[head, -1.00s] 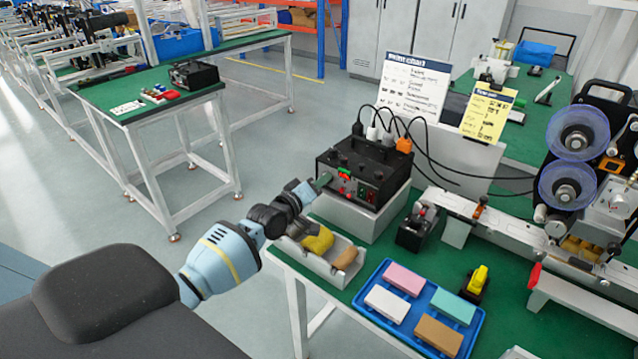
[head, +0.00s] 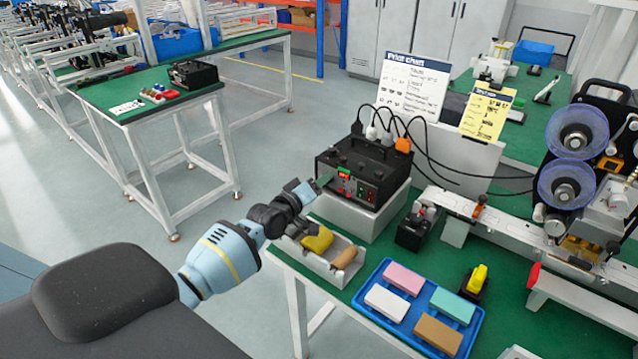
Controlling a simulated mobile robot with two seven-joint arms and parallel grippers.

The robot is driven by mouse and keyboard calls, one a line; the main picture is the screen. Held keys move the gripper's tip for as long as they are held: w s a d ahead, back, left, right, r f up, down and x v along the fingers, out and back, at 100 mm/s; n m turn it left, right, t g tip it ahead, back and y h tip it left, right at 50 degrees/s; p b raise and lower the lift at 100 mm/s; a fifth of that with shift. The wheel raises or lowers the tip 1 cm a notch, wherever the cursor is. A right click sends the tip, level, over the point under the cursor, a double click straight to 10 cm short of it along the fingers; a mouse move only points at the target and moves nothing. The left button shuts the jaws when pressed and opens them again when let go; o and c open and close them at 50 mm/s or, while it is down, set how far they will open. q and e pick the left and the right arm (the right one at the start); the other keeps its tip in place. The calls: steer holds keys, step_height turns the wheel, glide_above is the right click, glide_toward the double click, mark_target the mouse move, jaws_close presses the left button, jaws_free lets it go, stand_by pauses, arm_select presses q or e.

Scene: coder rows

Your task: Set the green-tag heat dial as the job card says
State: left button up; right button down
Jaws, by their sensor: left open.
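The black control box (head: 376,152) stands on a white block on the green table, with a red display (head: 344,172) and small knobs on its front face. I cannot make out the green-tag heat dial itself; part of the front is behind my gripper. My left gripper (head: 322,180) is open at the left end of that front face. Whether it touches a dial I cannot tell. A white print chart (head: 412,85) and a yellow card (head: 487,112) stand behind the box; their small writing is too small to read. My right gripper is not in view.
A blue tray (head: 372,318) of coloured blocks and a small black device (head: 415,230) stand to the right. Black cables run from the box to the coder machine (head: 580,150).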

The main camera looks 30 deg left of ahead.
arm_select(q)
steer(key=shift+s, duration=0.1)
steer(key=s, duration=0.3)
steer(key=s+p, duration=0.1)
steer(key=s, duration=0.2)
steer(key=shift+a+r, duration=0.15)
steer(key=shift+r, duration=0.05)
steer(key=shift+s, duration=0.8)
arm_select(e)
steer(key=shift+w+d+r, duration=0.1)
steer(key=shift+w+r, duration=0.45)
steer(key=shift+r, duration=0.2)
